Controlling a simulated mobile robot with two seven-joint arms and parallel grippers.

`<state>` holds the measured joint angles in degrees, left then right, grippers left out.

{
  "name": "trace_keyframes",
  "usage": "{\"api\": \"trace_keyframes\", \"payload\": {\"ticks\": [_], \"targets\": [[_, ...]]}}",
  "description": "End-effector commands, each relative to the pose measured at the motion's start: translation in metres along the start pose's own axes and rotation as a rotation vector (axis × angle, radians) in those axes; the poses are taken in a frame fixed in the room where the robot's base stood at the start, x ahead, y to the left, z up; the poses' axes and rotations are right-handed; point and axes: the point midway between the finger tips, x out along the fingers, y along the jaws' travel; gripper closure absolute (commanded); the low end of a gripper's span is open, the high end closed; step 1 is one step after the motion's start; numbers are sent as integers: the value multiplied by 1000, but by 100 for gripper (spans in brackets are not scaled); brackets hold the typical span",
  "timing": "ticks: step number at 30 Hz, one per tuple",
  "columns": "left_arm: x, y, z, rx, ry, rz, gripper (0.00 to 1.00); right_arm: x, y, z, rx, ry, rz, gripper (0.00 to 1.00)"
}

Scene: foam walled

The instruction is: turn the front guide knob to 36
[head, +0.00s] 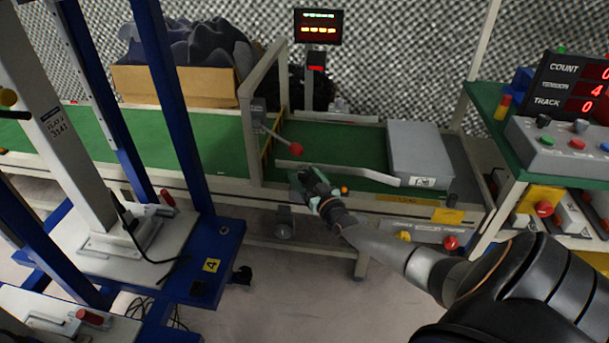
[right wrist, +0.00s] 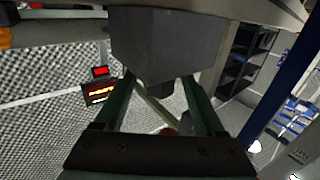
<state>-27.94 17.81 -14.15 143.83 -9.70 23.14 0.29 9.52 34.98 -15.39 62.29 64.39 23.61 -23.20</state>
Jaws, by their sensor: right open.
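My right gripper (head: 300,180) is at the front edge of the green conveyor, its arm coming in from the lower right. In the right wrist view its two green fingers (right wrist: 160,108) are spread apart. A dark grey block-shaped part (right wrist: 162,45) lies in front of them, with a small stub on its underside; I cannot tell whether it is the guide knob. A grey round knob (head: 284,224) hangs below the front rail, to the lower left of the gripper and apart from it. No number on it is readable. My left gripper is not in view.
A red-tipped lever (head: 295,149) and a pale guide bar (head: 340,172) are close to the gripper. A grey box (head: 415,155) stands on the green belt (head: 335,143). A blue-framed stand (head: 200,255) is at left; a control box (head: 565,135) is at right.

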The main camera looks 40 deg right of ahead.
Motion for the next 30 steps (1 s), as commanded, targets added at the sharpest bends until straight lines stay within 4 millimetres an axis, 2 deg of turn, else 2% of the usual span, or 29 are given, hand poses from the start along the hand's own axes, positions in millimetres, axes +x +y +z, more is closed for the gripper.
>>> {"api": "trace_keyframes", "payload": {"ticks": [10,27,30], "targets": [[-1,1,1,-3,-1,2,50,3,0,0,-1,-1,0,28],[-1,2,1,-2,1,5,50,3,0,0,-1,-1,0,92],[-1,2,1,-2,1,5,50,3,0,0,-1,-1,0,100]]}}
